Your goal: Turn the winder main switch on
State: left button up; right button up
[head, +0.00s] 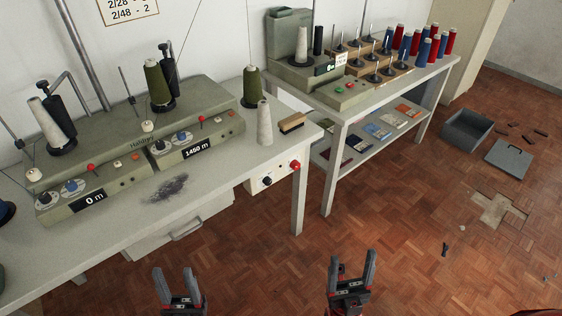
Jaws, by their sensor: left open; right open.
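The winder (125,130) is a grey-green machine on the left table, with two front panels reading "0 m" and "1450 m". A small pale control box (277,182) hangs under the table's right front edge. It carries a black rotary knob (267,181) and a red button (295,165). Which of these is the main switch, and the knob's setting, I cannot tell. My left gripper (178,275) is open and empty, low in front of the table. My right gripper (353,265) is open and empty, below and to the right of the control box.
Thread cones and a brush (291,123) stand on the left table (215,178). A drawer (180,228) sits under it. A second table (345,108) at the right holds another machine and red and blue spools. An open grey toolbox (466,130) and loose pieces lie on the parquet floor.

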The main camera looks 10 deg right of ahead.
aim_at(295, 165)
jog(key=z, duration=0.15)
jog(key=i+l, duration=0.25)
jog(key=i, duration=0.25)
jog(key=i+l, duration=0.3)
jog(key=i, duration=0.2)
jog(key=j+u, duration=0.05)
